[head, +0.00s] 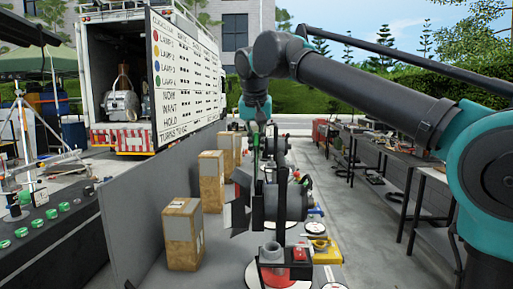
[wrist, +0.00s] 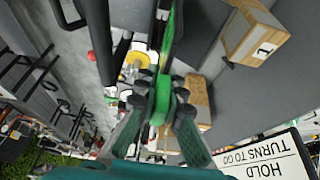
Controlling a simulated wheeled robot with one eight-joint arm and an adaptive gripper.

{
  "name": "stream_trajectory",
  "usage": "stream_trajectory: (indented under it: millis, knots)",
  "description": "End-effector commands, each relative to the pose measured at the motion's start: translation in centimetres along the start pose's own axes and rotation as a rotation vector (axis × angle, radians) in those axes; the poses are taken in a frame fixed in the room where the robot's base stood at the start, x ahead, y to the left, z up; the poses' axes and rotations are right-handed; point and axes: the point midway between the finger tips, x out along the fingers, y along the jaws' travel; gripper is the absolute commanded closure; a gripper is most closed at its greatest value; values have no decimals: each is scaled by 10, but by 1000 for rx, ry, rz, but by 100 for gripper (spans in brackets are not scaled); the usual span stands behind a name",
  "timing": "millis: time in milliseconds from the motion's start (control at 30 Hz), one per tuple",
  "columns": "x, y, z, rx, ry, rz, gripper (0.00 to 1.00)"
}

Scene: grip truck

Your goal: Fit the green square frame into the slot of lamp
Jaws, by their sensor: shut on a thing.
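My gripper (head: 257,130) hangs from the arm above the row of lamps, and its fingers (wrist: 163,110) are shut on the green square frame (wrist: 162,96). The frame shows nearly edge-on in the wrist view, running up away from the fingers; in the head view it is a thin green strip (head: 255,152). The nearest lamp (head: 292,202) is a black body in an upright yoke, with dark flaps (head: 239,200) on its left side. The frame is close above and behind this lamp's flaps. I cannot tell whether it touches a lamp, and the slot is not clearly visible.
Numbered wooden boxes (head: 183,235) stand in a row left of the lamps, beside a grey panel (head: 130,220). A sign board (head: 184,80) stands before a truck (head: 110,50). Black tables (head: 400,150) line the right.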

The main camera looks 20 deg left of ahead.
Motion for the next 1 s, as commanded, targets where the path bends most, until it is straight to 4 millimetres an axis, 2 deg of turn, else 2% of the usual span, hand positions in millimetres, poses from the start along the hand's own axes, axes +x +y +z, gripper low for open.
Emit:
stream_trajectory:
  millis: [1000]
  knots:
    - [25, 0, 10, 0, 0, 0, 100]
